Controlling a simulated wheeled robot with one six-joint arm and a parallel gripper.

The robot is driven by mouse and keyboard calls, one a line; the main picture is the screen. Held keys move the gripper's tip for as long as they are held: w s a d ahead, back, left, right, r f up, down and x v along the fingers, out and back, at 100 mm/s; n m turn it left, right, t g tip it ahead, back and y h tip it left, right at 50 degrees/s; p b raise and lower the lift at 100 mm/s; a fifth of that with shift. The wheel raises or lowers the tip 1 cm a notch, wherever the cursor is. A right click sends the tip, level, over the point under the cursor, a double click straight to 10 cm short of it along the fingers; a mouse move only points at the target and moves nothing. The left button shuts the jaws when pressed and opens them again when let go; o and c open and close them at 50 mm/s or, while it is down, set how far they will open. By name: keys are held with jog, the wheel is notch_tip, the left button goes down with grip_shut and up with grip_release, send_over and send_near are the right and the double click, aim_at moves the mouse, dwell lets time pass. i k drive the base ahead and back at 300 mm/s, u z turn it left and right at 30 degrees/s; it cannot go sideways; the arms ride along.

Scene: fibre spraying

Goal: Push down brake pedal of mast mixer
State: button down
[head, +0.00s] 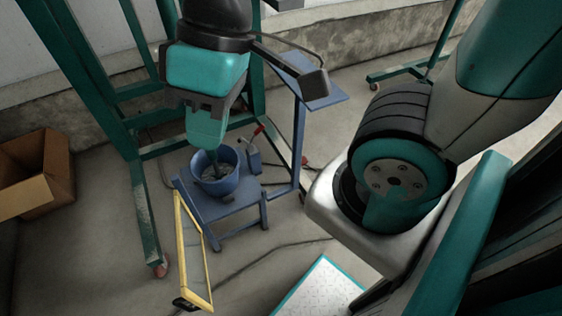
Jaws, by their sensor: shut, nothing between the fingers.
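The mast mixer has a teal and black mixing head (207,68) at upper centre, with its lower end over a blue bucket (221,181). The bucket stands on a small blue cart (227,207) on the floor. A yellow frame (181,240) leans down from the cart's front left, with a black piece (186,303) at its lower end. Small red parts (259,131) show behind the bucket. I cannot tell which part is the brake pedal. My arm fills the right side, but my gripper is outside the picture.
A green steel frame (141,205) stands behind and left of the cart, with a cardboard box (38,178) at far left. A blue shelf on a post (299,140) stands right of the bucket. A dark cable (275,246) crosses the floor. Lower-centre floor is mostly clear.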

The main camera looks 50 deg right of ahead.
aim_at(304, 160)
jog(key=u, duration=0.05)
jog(key=k, duration=0.6)
jog(key=z, duration=0.8)
jog(key=i, duration=0.5)
